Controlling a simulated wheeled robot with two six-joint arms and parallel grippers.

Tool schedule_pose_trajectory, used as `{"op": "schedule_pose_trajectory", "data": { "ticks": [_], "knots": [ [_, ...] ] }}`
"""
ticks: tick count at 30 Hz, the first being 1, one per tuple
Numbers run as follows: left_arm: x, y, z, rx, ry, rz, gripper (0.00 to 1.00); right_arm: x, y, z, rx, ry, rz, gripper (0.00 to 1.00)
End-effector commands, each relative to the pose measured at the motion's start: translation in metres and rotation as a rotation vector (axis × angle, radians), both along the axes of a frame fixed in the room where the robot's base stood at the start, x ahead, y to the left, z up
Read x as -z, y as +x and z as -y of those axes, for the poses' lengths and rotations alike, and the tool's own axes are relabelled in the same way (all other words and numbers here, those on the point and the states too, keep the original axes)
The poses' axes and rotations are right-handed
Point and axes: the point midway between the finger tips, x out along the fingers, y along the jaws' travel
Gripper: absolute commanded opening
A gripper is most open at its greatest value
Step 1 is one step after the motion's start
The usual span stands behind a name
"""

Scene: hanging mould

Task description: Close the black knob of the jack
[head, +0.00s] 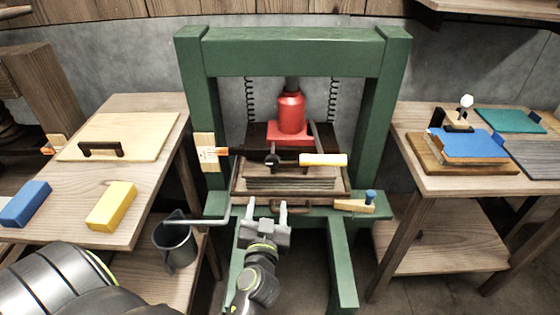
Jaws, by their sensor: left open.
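The red jack (291,112) stands upright in the middle of the green press frame (290,58), on a red base above a stack of flat layers. A small black knob (272,160) shows in front of and below the jack, beside a dark bar. I cannot tell exactly how it joins the jack or how far it is turned. My left gripper (267,205) is open and empty, fingers pointing away from me. In the picture it is below the knob, at the front edge of the press tray (305,193), apart from the knob. My right gripper is not in view.
A pale yellow grip (323,160) sticks out right of the knob. A brush (207,152) is on the left post. A wooden-handled tool (355,206) lies right. Side tables hold a yellow block (111,206) and a blue book (460,145).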

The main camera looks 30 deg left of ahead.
Motion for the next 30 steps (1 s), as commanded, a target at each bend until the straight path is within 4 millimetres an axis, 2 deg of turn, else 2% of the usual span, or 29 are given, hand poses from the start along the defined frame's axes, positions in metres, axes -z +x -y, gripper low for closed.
{"op": "schedule_pose_trajectory", "data": {
  "ticks": [8, 24, 30],
  "knots": [
    [-0.006, 0.021, -0.008, 0.009, 0.009, 0.013, 0.58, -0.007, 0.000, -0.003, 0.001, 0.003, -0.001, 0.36],
    [-0.004, 0.118, -0.062, 0.005, 0.009, 0.009, 0.58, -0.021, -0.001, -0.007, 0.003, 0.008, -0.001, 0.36],
    [-0.003, 0.143, -0.076, 0.005, 0.007, 0.008, 0.58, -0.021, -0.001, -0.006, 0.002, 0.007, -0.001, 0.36]
  ]
}}
